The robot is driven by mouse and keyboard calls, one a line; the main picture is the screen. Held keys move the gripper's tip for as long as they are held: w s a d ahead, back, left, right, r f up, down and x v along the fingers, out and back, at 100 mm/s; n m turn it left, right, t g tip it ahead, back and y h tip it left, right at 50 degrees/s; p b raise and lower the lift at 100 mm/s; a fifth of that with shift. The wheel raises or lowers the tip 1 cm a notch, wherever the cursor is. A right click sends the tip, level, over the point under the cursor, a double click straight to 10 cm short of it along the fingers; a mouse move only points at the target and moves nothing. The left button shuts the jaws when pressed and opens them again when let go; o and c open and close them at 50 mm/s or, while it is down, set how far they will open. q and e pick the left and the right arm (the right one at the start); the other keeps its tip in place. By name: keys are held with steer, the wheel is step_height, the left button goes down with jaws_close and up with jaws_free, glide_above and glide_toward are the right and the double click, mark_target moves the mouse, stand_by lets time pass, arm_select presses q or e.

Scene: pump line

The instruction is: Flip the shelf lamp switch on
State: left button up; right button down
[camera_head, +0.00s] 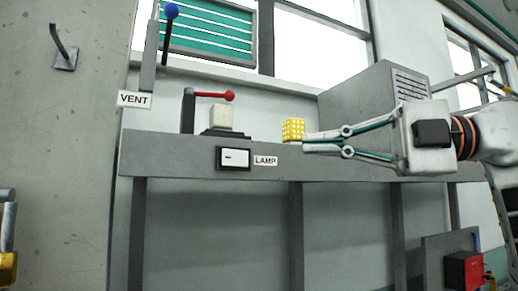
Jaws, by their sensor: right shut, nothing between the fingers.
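The lamp switch (233,158) is a white plate in a black frame on the front face of the grey shelf. A small dark mark shows left of its middle. A white label reading LAMP (265,160) is just to its right. My right gripper (305,143) comes in from the right with its fingertips together and pointing left. It is shut and empty. Its tips are to the right of the switch and label and a little higher in the picture, apart from the switch.
A yellow checkered cube (293,130) shows right at the fingertips; I cannot tell whether they touch. A red-knobbed lever (229,96) and a cream block (223,117) are above the switch. A blue-knobbed lever (171,11) is at the VENT label (134,100). A grey cabinet (362,95) stands behind my gripper.

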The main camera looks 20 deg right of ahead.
mark_target(239, 151)
steer(key=p+x, duration=0.1)
steer(key=x, duration=0.3)
steer(key=w+d+p+x, duration=0.1)
steer(key=x, duration=0.3)
steer(key=w+p+x, duration=0.1)
steer(key=x, duration=0.3)
steer(key=shift+w, duration=0.35)
steer(key=shift+w+a, duration=0.25)
steer(key=shift+w, duration=0.15)
steer(key=shift+s+d+f, duration=0.1)
steer(key=shift+d, duration=0.05)
